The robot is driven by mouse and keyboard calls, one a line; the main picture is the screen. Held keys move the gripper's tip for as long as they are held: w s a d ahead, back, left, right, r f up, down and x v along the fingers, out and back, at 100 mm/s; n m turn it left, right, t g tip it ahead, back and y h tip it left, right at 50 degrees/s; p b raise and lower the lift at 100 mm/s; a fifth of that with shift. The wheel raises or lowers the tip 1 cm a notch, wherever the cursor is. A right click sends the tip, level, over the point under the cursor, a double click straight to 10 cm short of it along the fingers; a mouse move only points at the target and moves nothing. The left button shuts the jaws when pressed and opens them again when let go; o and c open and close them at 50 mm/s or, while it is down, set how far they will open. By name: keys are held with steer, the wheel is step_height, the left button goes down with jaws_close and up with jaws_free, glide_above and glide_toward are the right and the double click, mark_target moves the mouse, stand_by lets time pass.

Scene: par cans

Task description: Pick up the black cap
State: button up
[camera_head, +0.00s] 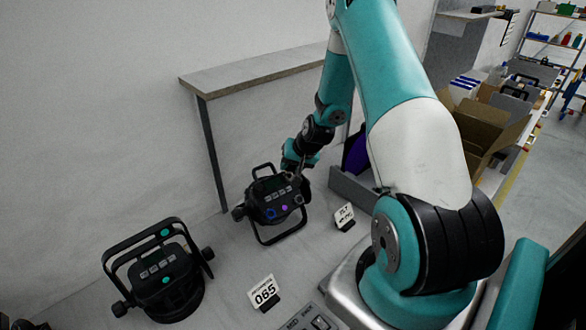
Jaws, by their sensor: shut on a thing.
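My gripper (300,172) is at the upper right edge of the middle par can (273,196). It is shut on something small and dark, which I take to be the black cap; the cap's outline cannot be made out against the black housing. The middle par can stands on the grey bench with its back panel facing me, showing several buttons, a blue ring and a purple spot. I cannot tell whether the cap is still touching the can.
Another par can (160,270) with green spots stands at the left front. A number card reading 065 (264,293) and another card (344,217) stand on the bench. A grey bin (352,190) is right of the gripper; cardboard boxes (487,130) are farther right.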

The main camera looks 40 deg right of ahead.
step_height(320, 180, up, 15)
steer(key=p, duration=0.6)
steer(key=shift+r, duration=0.15)
